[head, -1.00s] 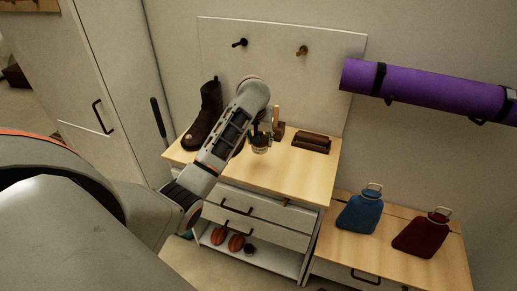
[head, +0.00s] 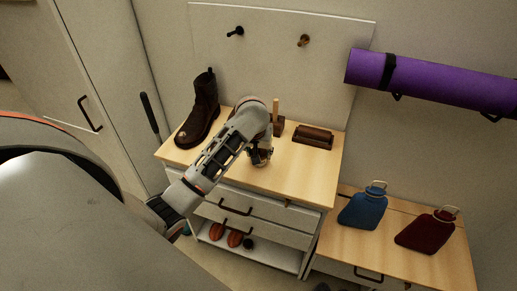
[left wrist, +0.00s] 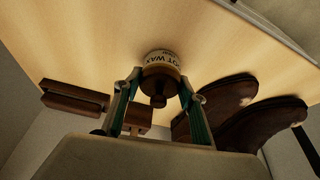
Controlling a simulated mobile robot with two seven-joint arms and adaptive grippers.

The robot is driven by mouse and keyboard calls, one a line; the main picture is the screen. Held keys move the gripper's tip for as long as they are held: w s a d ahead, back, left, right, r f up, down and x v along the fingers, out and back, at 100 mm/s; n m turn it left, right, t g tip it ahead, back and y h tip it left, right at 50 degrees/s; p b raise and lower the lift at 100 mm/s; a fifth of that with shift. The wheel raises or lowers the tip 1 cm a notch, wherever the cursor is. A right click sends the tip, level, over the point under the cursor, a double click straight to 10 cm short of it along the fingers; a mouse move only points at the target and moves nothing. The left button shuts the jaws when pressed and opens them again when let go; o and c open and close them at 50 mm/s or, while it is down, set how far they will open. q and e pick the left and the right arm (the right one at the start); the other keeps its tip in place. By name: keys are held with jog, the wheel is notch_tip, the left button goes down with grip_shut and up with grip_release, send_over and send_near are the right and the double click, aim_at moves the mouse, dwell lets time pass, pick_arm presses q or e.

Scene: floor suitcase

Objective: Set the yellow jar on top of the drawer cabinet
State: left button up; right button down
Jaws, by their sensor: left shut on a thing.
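My left gripper (head: 261,152) is shut on a small jar (head: 262,160) over the wooden top of the drawer cabinet (head: 295,177). In the left wrist view the jar (left wrist: 162,57) has a pale label with "WAX" lettering and a dark brown knobbed lid, between the two fingers (left wrist: 158,88). Its yellow colour does not show clearly. The jar is at or just above the cabinet top; I cannot tell whether it touches. My forearm and wrist hide part of it in the head view. My right gripper is not in view.
Brown boots (head: 203,112) stand at the cabinet's left back. A brown brush (head: 314,137) and a brown block with an upright handle (head: 278,125) are at the back. The right front of the top is clear. A lower bench holds blue (head: 362,209) and red (head: 426,231) flasks.

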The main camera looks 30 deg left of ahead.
pick_arm(q)
jog(key=shift+d+f, duration=0.1)
dwell(0.3)
jog(key=o, duration=1.5)
jog(key=shift+s, duration=0.1)
jog(key=v, duration=1.2)
jog(key=shift+s, duration=0.1)
